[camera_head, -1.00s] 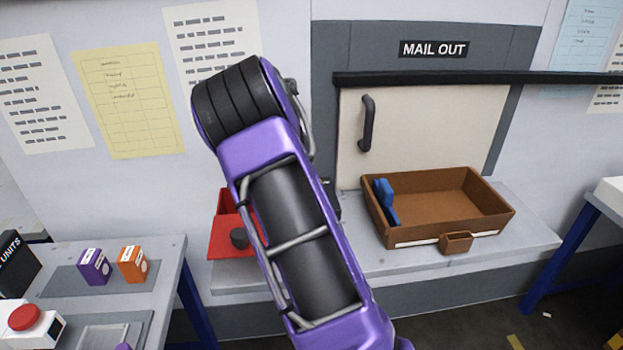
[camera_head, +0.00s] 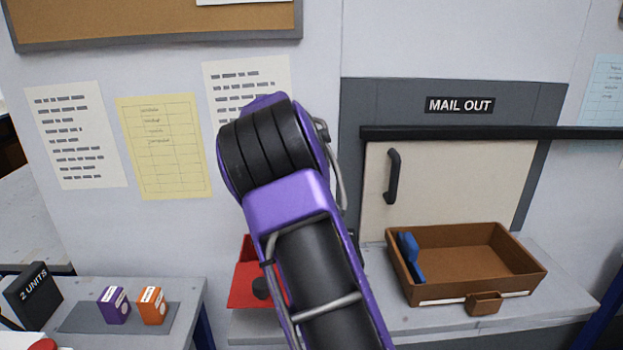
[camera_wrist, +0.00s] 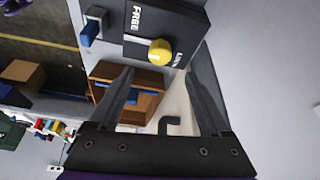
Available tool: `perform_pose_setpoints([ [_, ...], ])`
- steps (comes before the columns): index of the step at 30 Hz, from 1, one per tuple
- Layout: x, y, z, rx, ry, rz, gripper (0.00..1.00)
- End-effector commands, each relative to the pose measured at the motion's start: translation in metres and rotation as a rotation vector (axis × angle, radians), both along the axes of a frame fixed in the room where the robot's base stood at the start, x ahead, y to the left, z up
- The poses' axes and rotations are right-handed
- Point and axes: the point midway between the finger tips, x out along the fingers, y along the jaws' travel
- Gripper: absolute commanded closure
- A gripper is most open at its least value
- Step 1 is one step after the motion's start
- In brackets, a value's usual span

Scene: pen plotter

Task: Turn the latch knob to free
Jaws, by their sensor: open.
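The latch knob (camera_wrist: 159,50) shows in the wrist view as a yellow round end on a dark panel (camera_wrist: 185,22). White lettering on the panel reads FREE on the left, with a second word, partly cut off from reading, on the right. The yellow end sits between the words, nearer the second one. My gripper (camera_wrist: 160,74) is open and empty, its fingers spread on either side below the knob in the picture. I see no contact with the knob. In the head view my arm hides the gripper, and I cannot make out the knob.
A brown tray (camera_head: 470,291) with a blue item stands on the grey shelf below the MAIL OUT sign (camera_head: 460,105). A cream door with a black handle (camera_head: 392,176) is behind it. A red holder (camera_head: 243,288) is partly behind my arm. Purple and orange boxes stand left.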

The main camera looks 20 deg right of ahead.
Motion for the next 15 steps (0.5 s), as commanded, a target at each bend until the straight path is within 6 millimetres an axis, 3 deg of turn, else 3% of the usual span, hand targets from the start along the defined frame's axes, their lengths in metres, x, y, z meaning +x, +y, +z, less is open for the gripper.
perform_pose_setpoints([
  [6, 0.003, 0.019, 0.048, -0.001, -0.003, 0.001, 0.19],
  [15, 0.003, 0.031, 0.076, 0.000, 0.000, 0.001, 0.19],
])
